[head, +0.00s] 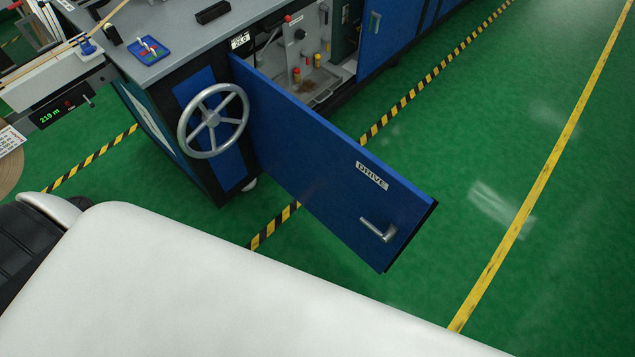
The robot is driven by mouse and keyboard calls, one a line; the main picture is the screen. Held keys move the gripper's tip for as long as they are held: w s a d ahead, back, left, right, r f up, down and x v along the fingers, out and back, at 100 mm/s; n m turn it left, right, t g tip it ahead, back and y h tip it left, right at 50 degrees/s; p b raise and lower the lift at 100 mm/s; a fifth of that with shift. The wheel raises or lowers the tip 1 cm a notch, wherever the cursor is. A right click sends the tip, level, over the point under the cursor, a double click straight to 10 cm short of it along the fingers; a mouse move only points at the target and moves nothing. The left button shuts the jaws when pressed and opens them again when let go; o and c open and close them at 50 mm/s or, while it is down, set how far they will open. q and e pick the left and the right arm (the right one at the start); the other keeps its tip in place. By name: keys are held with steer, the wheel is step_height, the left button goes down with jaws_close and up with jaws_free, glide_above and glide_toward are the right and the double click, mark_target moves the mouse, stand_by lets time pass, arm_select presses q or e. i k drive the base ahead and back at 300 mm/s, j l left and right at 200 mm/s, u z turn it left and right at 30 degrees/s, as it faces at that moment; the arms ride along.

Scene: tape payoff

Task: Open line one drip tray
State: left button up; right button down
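The blue cabinet door (325,155) stands swung open toward the viewer. It has a silver handle (378,230) near its free end and a small white label (371,176). Behind it, the open cabinet shows a light grey floor (325,82) with a brown stain (306,88) and small red and yellow parts. I cannot tell whether this floor is the drip tray, and the door hides part of the interior. Neither of my grippers is in view.
A silver handwheel (213,120) sticks out from the cabinet front, left of the door. A blue tray (148,49) with small items lies on the grey top. Green floor (500,140) is clear right of the door. My white body part fills the foreground.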

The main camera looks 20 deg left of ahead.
mark_target(312, 89)
steer(key=z, duration=0.65)
steer(key=i+l, duration=0.1)
steer(key=l, duration=0.25)
steer(key=i+l, duration=0.15)
steer(key=l, duration=0.2)
steer(key=i+l+z, duration=0.1)
steer(key=l, duration=0.25)
steer(key=i+l, duration=0.15)
steer(key=l, duration=0.2)
steer(key=i+l, duration=0.2)
steer(key=i, duration=0.2)
steer(key=i+l+u, duration=0.15)
steer(key=i, duration=0.25)
steer(key=i+l, duration=0.35)
steer(key=i+j+u, duration=0.15)
steer(key=i+u, duration=0.3)
steer(key=i+j+u, duration=0.1)
steer(key=i+u, duration=0.15)
steer(key=u, duration=0.2)
steer(key=i+l+u, duration=0.1)
steer(key=i+u, duration=0.3)
steer(key=i+l+u, duration=0.2)
steer(key=u, duration=0.25)
steer(key=i+j+u, duration=0.1)
steer(key=i+u, duration=0.25)
steer(key=i, duration=0.15)
steer(key=i+u, duration=0.3)
steer(key=i, duration=0.25)
